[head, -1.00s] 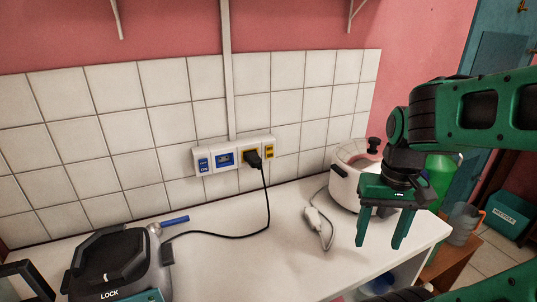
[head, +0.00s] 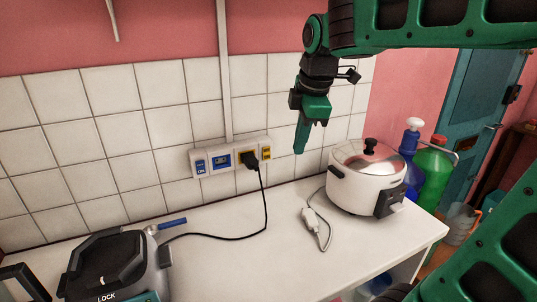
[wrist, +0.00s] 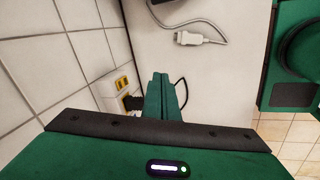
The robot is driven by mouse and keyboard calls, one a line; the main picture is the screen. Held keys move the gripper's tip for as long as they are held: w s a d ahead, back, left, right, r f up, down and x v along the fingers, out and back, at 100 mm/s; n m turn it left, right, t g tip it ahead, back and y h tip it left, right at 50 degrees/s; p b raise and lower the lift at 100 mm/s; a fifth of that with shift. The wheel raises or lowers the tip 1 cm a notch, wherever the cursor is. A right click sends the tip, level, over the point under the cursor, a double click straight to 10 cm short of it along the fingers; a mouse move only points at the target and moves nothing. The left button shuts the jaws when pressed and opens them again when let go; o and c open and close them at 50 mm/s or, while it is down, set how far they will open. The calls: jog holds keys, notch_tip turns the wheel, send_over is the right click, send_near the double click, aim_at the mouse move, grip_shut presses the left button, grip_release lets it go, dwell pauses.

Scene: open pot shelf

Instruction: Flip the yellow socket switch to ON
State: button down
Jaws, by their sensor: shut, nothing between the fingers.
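A white socket panel (head: 231,157) is fixed to the tiled wall. The yellow switch (head: 266,153) is at its right end, beside a yellow socket holding a black plug (head: 252,161). The switch's position is too small to read. My gripper (head: 300,150) points down, shut and empty, to the right of the yellow switch and apart from it. In the wrist view, my closed fingers (wrist: 161,78) are to the right of the yellow switch (wrist: 122,84), and the black plug (wrist: 132,102) shows beside them.
A rice cooker (head: 350,188) stands on the white counter (head: 225,262), with a loose white connector (head: 311,219) nearby. The black plug's cord crosses the counter to a black-lidded appliance (head: 110,262).

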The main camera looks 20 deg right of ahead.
aim_at(267, 153)
jog(key=w+a+r+n, duration=0.2)
jog(key=w+a+n, duration=0.1)
jog(key=shift+w+r+n+t, duration=0.1)
jog(key=shift+r+n+t, duration=0.15)
jog(key=shift+n+t, duration=0.05)
jog(key=w+f, duration=0.7)
jog(key=f, duration=0.3)
dwell(0.3)
